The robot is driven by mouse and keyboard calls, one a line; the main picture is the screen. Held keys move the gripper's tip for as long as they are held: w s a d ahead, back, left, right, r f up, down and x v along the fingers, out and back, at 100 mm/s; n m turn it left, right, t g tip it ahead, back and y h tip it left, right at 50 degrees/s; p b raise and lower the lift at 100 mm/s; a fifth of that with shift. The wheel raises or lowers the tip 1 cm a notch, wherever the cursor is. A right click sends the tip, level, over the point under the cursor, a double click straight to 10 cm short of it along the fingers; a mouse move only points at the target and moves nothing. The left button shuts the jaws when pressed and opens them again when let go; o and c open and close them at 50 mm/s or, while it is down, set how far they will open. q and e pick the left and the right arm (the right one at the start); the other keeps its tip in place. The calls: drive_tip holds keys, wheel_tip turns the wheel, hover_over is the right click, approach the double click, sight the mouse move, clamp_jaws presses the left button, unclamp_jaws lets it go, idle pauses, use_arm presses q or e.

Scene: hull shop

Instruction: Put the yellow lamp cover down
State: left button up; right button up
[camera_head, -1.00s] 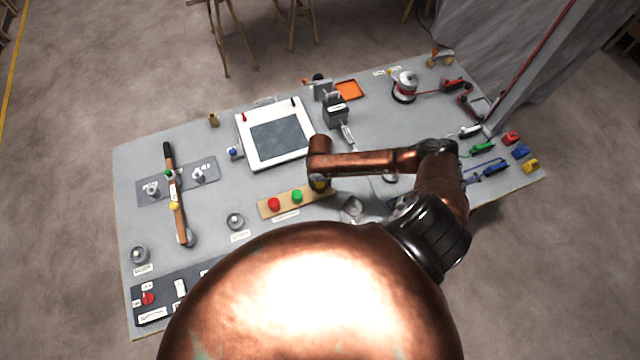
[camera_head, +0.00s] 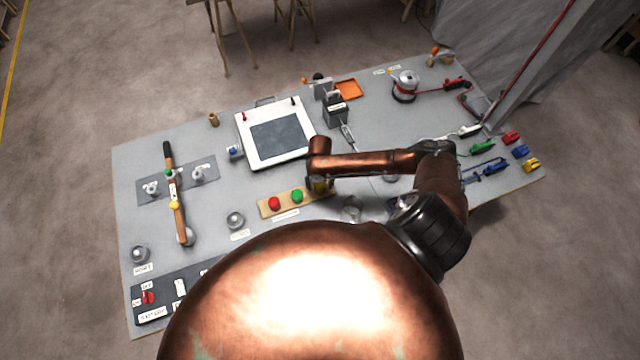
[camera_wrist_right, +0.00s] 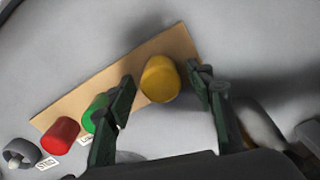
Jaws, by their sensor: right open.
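The yellow lamp cover (camera_wrist_right: 160,79) stands on the right end of a wooden board (camera_wrist_right: 176,44) in the right wrist view. My right gripper (camera_wrist_right: 162,76) is open, with one dark green finger on each side of the cover; I see gaps between the cover and both fingers. In the head view the yellow cover (camera_head: 321,187) shows only in part below my copper wrist. A green cover (camera_wrist_right: 94,114) and a red cover (camera_wrist_right: 60,135) stand in line on the same board, and the left finger partly hides the green one. My left gripper is not in view.
A white-framed panel (camera_head: 247,155) lies behind the board, with a dark box (camera_head: 336,112) to its right. A grey knob (camera_head: 235,220) sits left of the board. Coloured clips (camera_head: 511,138) lie at the table's right end.

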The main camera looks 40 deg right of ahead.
sight(320, 184)
wheel_tip(320, 184, up, 12)
drive_tip(key=shift+r+b, duration=0.15)
drive_tip(key=shift+b, duration=0.25)
